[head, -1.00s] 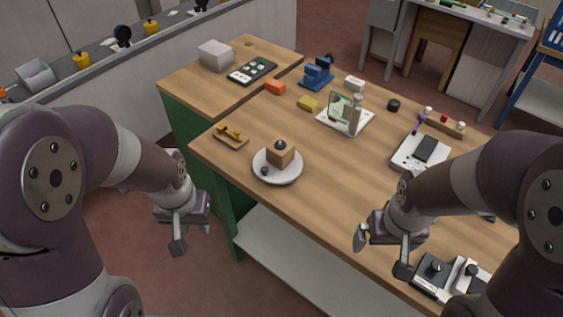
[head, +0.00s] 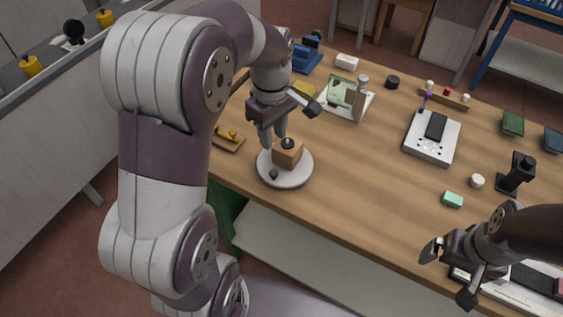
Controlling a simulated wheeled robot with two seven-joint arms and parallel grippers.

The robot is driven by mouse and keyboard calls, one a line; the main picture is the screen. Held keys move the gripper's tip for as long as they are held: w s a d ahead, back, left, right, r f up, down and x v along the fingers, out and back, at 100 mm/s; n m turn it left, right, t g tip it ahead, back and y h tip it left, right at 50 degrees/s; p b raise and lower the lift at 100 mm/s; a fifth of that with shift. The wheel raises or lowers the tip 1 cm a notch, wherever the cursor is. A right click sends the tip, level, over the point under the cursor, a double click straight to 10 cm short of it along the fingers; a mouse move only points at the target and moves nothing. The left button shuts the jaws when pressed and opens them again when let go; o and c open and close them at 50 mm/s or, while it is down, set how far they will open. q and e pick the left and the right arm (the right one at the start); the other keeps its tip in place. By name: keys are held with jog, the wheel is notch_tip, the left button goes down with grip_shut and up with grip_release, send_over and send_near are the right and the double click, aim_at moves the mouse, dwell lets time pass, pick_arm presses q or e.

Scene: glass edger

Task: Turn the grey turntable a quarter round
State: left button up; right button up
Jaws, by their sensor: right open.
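The grey turntable (head: 296,181) is a light round disc near the table's front left edge. A tan block (head: 289,156) with a dark knob on top sits on it, and a small dark peg (head: 273,174) stands near the disc's front left rim. My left gripper (head: 290,121) is above and just behind the block, fingers apart, with nothing seen between them. I cannot tell whether it touches anything. My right gripper (head: 449,274) is open and empty at the table's front right edge, well away from the turntable.
A white device (head: 433,138) lies to the right. The table between turntable and device is clear.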

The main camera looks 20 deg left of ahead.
aim_at(274, 172)
pick_arm(q)
notch_tip(274, 172, down, 13)
jog(key=shift+r+b, duration=0.15)
jog(key=shift+b, duration=0.9)
grip_shut()
